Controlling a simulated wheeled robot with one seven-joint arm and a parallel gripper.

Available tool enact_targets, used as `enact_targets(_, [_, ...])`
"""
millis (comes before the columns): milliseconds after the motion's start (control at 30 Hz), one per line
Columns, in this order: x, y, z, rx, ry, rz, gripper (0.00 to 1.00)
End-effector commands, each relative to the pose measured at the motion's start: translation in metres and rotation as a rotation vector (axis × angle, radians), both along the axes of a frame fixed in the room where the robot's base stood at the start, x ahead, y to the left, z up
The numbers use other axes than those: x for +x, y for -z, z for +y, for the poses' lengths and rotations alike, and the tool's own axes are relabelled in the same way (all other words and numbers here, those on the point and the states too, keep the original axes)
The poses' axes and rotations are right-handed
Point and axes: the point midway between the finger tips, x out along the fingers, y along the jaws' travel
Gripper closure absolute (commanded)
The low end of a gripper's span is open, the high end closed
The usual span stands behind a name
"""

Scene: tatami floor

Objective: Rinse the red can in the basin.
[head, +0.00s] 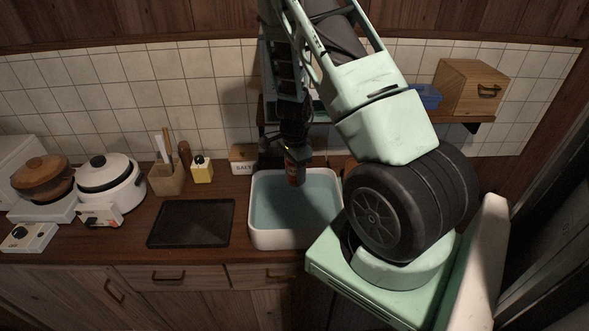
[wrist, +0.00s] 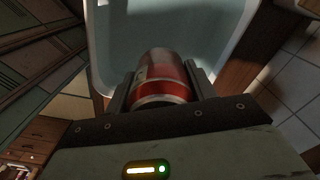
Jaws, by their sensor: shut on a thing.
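A red can (wrist: 162,78) with a silver band sits between the two fingers of my gripper (wrist: 162,88) in the wrist view. My gripper is shut on it. In the head view the can (head: 294,170) hangs below my gripper (head: 295,150), over the back part of the white basin (head: 254,239). The basin holds bluish water (head: 290,208). The can looks to be above the water; I cannot tell whether its lower end touches it. The basin wall and water also show behind the can in the wrist view.
A black tray (head: 190,222) lies on the counter left of the basin. A salt box (head: 243,154), a yellow container (head: 202,170) and a utensil holder (head: 165,180) stand behind. A white cooker (head: 110,185) is farther left. A shelf at right holds a wooden box (head: 470,87) and a blue box (head: 427,97).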

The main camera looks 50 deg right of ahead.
Motion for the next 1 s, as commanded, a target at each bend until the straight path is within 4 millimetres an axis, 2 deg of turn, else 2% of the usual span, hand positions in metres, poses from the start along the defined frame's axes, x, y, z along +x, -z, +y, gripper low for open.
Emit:
enact_targets(33, [0.000, 0.007, 0.000, 0.000, 0.000, 0.000, 0.66])
enact_targets(1000, [0.000, 0.091, 0.000, 0.001, 0.000, 0.001, 0.66])
